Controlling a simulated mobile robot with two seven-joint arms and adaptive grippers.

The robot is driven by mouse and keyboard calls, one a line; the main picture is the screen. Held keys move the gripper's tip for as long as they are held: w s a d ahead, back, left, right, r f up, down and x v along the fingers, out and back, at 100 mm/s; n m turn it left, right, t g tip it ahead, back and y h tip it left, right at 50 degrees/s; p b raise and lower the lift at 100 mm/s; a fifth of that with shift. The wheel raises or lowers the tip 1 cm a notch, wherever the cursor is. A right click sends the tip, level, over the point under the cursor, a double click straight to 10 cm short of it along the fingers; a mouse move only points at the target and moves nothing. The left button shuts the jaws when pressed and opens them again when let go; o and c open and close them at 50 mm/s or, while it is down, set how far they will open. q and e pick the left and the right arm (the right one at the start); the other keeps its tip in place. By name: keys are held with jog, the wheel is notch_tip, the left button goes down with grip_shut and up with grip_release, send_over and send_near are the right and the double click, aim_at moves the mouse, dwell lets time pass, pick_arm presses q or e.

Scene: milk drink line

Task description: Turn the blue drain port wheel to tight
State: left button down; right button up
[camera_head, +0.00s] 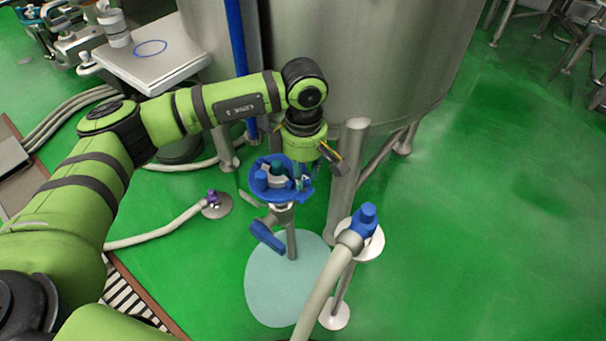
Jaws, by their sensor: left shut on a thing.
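The blue drain port wheel (262,188) sits on top of a metal valve fitting under the large steel tank, near the middle of the head view. My left gripper (298,178) reaches down onto the wheel from above, at its right side. Its fingers are shut on the wheel, and they partly hide the wheel's right part. A blue lever (267,237) hangs below the wheel on the fitting. My right gripper is not in view.
A steel tank (350,50) and its leg (347,185) stand close behind and right of the gripper. A blue-capped hose end (366,216) rests on a white stand at the right. A pale puddle (275,285) lies below. The green floor at right is open.

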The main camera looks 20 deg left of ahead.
aim_at(305, 176)
pick_arm(q)
jog(key=shift+d+r+m, duration=0.1)
jog(key=shift+d+m, duration=0.1)
jog(key=shift+m, duration=0.1)
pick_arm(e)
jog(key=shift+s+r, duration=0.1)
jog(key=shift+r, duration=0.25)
pick_arm(q)
jog(key=c, duration=0.9)
grip_release()
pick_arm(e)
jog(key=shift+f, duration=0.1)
pick_arm(q)
jog(key=shift+r, duration=0.25)
notch_tip(305, 176, up, 12)
jog(key=shift+f, duration=0.25)
